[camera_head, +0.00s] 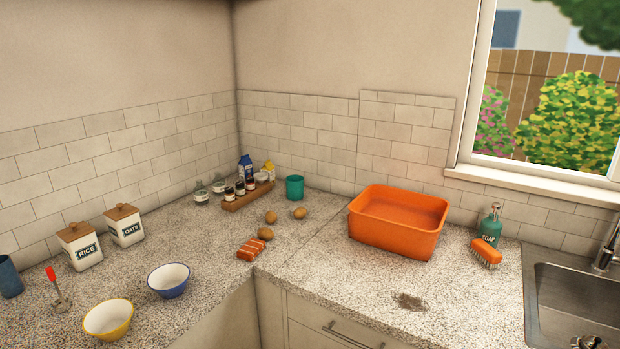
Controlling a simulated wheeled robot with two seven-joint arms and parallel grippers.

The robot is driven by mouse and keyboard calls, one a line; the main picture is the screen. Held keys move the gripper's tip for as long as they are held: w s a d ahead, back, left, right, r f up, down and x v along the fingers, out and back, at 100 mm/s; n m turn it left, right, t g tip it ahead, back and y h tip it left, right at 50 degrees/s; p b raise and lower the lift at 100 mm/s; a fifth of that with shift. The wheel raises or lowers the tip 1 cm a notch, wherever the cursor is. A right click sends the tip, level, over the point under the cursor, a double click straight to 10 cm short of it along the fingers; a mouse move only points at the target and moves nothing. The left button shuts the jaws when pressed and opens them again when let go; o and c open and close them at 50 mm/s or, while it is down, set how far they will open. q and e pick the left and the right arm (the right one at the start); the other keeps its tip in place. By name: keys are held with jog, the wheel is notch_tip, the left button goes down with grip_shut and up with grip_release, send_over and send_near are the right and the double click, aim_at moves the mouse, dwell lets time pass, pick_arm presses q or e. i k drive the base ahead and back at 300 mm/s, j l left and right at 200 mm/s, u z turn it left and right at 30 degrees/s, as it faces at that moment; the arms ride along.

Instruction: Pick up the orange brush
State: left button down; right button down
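The orange brush (487,251) lies on the speckled counter at the right, between the orange basin and the sink. Its back is orange and its pale bristles show along the lower side. It sits just in front of the green soap bottle (491,226). Neither of my grippers shows in the head view.
The large orange basin (396,241) stands left of the brush. The steel sink (548,303) and faucet (605,249) are to its right. A dark stain (411,301) marks the otherwise clear front counter.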

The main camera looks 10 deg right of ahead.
aim_at(486, 253)
jog(key=z, duration=1.35)
jog(key=i+l, duration=0.15)
